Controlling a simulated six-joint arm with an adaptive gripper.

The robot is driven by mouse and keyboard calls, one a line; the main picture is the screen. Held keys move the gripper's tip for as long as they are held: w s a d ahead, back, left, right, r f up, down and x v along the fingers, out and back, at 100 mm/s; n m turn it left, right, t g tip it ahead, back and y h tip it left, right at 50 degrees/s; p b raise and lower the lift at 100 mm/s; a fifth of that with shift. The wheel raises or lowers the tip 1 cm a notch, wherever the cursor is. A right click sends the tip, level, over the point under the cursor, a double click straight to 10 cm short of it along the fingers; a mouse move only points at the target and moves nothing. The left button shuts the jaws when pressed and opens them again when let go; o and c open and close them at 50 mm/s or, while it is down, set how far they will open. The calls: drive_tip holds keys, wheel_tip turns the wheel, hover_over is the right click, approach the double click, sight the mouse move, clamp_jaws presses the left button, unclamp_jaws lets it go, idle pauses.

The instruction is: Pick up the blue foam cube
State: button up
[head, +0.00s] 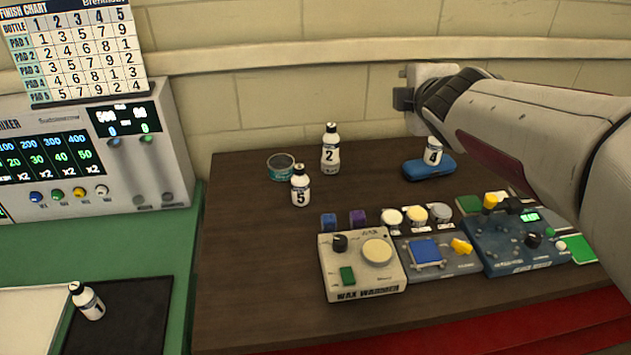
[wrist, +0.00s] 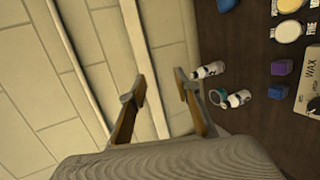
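The blue foam cube (head: 328,221) sits on the brown table behind the wax warmer, left of a purple cube (head: 357,217). In the wrist view the blue cube (wrist: 277,91) lies at the right, below the purple cube (wrist: 281,67). My gripper (wrist: 161,88) is open, with nothing between its fingers, and pale wall tiles show behind the gap. In the head view my gripper is up by the wall at the upper right, well above and behind the blue cube and apart from it.
Bottle 4 (head: 433,152) is at a blue case (head: 429,169). The wax warmer (head: 361,278) stands in front; pale round tins (head: 391,217) are to the right.

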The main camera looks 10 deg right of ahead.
drive_tip(key=w+a+f+n+t+y, duration=0.1)
drive_tip(key=w+a+n+y, duration=0.25)
drive_tip(key=w+n, duration=0.75)
drive_tip(key=n+g+y, duration=0.8)
drive_tip(key=n+y, duration=0.3)
drive_tip(key=n, duration=0.8)
hover_over(356, 216)
drive_tip(key=w+a, duration=0.2)
drive_tip(key=w, duration=0.7)
wheel_tip(356, 216, down, 19)
drive_tip(key=s+f+n+g, duration=0.2)
drive_tip(key=s+f, duration=0.1)
drive_tip(key=s+d+f+n+g+y, duration=0.1)
drive_tip(key=s+f+n+g, duration=0.1)
drive_tip(key=s+f+n, duration=0.1)
drive_tip(key=s+d+f+n+g, duration=0.1)
drive_tip(key=s+f+n+g, duration=0.1)
drive_tip(key=s+f, duration=0.1)
drive_tip(key=shift+f+y, duration=0.25)
drive_tip(key=shift+f, duration=0.1)
drive_tip(key=shift+x, duration=1.35)
drive_tip(key=shift+a, duration=0.15)
